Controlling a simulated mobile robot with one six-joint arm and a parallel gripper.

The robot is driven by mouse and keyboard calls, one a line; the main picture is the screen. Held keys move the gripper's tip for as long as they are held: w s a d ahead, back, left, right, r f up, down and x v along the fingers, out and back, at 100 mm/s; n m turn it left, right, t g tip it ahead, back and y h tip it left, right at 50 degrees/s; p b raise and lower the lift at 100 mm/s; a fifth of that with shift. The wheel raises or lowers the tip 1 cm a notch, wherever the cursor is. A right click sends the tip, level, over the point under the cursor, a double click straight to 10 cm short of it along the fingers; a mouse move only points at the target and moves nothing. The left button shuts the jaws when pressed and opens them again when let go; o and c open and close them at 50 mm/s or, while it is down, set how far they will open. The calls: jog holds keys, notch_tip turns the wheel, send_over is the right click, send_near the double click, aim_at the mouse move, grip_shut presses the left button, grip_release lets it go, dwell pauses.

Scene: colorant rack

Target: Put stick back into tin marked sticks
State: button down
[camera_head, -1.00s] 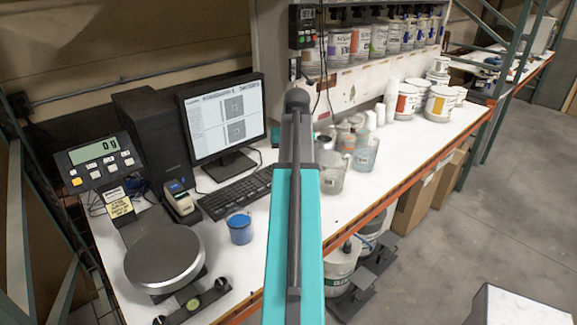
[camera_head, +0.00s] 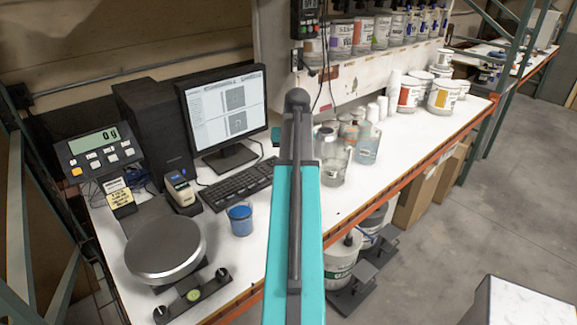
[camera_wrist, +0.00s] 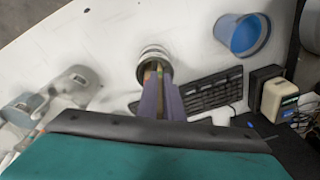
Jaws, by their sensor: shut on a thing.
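In the wrist view a small metal tin (camera_wrist: 153,55) stands on the white bench, between the keyboard and the clear containers. I cannot read any marking on it. My gripper (camera_wrist: 162,95) is shut on a thin brownish stick (camera_wrist: 159,74), which shows between its narrow purple-grey fingers. The stick's far end overlaps the tin's mouth. I cannot tell whether it is inside the tin or just above it. In the head view my own arm hides the gripper, the stick and the tin.
A cup of blue liquid (camera_head: 240,219) and a keyboard (camera_head: 237,186) are left of my arm. A round scale (camera_head: 165,250) is at the front left. Clear containers (camera_head: 364,149) stand right of my arm, with white buckets (camera_head: 441,97) farther back.

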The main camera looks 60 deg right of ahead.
jog(key=c, duration=1.8)
grip_release()
jog(key=shift+c, duration=0.2)
notch_tip(320, 180, up, 14)
jog(key=s+p, duration=0.2)
jog(key=p, duration=0.1)
jog(key=shift+a+f, duration=0.2)
jog(key=shift+a, duration=0.1)
